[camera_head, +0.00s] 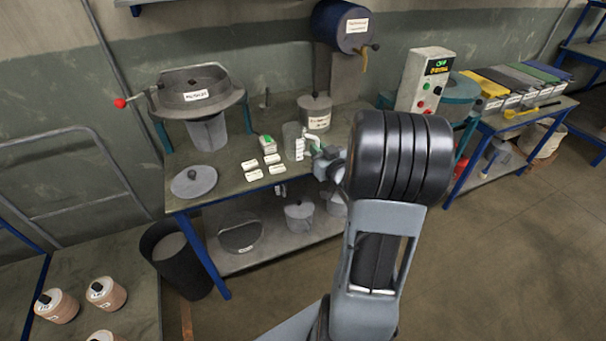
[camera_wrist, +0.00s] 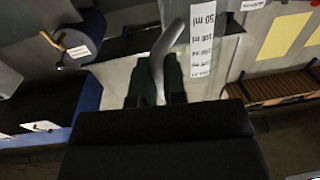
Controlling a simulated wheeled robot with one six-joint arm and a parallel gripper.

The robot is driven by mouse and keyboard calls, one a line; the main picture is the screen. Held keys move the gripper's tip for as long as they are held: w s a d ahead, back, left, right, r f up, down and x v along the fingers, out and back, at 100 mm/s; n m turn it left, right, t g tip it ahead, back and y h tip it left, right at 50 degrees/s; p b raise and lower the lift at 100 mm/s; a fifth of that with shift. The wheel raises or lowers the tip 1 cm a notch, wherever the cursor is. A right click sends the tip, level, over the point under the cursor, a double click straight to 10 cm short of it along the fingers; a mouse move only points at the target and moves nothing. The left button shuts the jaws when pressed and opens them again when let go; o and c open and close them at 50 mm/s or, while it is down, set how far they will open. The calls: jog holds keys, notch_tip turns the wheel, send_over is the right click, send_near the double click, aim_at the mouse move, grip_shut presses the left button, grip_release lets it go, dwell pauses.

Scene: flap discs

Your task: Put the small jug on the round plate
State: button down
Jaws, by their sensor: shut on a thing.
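The small jug (camera_head: 291,137) is a clear grey measuring jug with a white scale label. It is upright at the bench's right part; I cannot tell whether its base touches the bench. In the wrist view the jug (camera_wrist: 208,40) shows its label marked in ml and its curved pale handle (camera_wrist: 158,58). My gripper (camera_wrist: 154,84) is shut on this handle, a dark finger on each side. In the head view my gripper (camera_head: 314,148) reaches the jug from the right. The round plate (camera_head: 194,182), flat and grey with a dark knob-like piece, lies at the bench's left front.
Several white labels (camera_head: 263,166) and a green-topped box (camera_head: 268,144) lie between jug and plate. A lidded pot (camera_head: 316,112) stands behind the jug. A large sieve pan (camera_head: 194,92) on legs stands at the back left. A control box (camera_head: 424,80) stands right.

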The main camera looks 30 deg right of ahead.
jog(key=s+d+h+b, duration=0.1)
jog(key=s+d+b, duration=0.1)
jog(key=s+d, duration=0.3)
jog(key=w+d+f+m, duration=0.1)
jog(key=w+d+f, duration=0.1)
jog(key=w+f, duration=0.9)
jog(key=shift+w+f+h, duration=0.3)
jog(key=shift+w+f, duration=0.1)
jog(key=shift+w, duration=0.85)
jog(key=shift+f+b, duration=0.2)
jog(key=shift+b, duration=0.2)
jog(key=c, duration=1.2)
grip_release()
jog(key=shift+r, duration=0.15)
